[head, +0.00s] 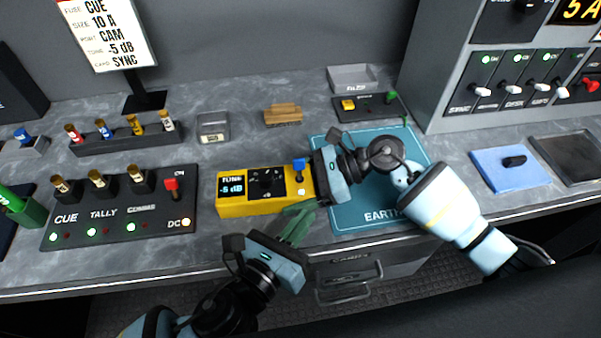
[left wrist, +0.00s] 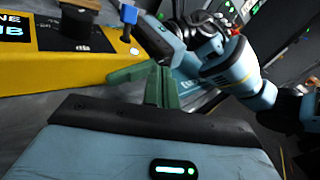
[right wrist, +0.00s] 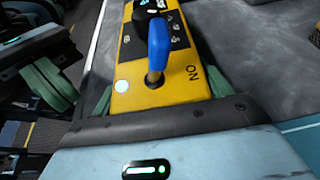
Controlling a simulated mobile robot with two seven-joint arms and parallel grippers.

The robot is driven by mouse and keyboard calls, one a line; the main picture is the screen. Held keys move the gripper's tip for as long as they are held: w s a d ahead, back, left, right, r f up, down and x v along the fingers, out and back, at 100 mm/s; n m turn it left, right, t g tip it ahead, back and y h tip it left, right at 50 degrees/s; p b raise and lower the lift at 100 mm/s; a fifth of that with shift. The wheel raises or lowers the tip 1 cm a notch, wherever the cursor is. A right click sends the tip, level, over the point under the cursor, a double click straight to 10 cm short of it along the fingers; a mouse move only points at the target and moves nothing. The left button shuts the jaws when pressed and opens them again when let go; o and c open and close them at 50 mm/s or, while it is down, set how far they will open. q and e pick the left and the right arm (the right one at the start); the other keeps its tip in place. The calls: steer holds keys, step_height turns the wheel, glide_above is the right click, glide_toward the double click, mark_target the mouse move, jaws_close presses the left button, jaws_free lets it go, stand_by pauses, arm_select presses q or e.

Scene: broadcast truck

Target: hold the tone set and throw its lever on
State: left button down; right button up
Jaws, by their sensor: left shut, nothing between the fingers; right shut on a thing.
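The tone set (head: 235,204) is a yellow box with a display reading -5 dB, a black dial and a blue lever (head: 299,165). My right gripper (right wrist: 160,96) is shut on the box's right end, its green fingers on either side. In the right wrist view the blue lever (right wrist: 158,48) stands up from the box top, with ON printed to its right and a pale round lamp (right wrist: 121,86) to its left. My left gripper (head: 298,222) is shut and empty in front of the box, near its right end. Its green fingers (left wrist: 150,84) look apart from the lever.
A teal EARTH mat (head: 360,215) lies under my right arm. Behind are a grey tray (head: 213,127), a brown block (head: 283,114) and a small dark panel (head: 365,108).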

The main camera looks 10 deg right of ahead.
stand_by(0.4)
steer(key=o, duration=1.2)
steer(key=v, duration=1.2)
steer(key=shift+f, duration=0.1)
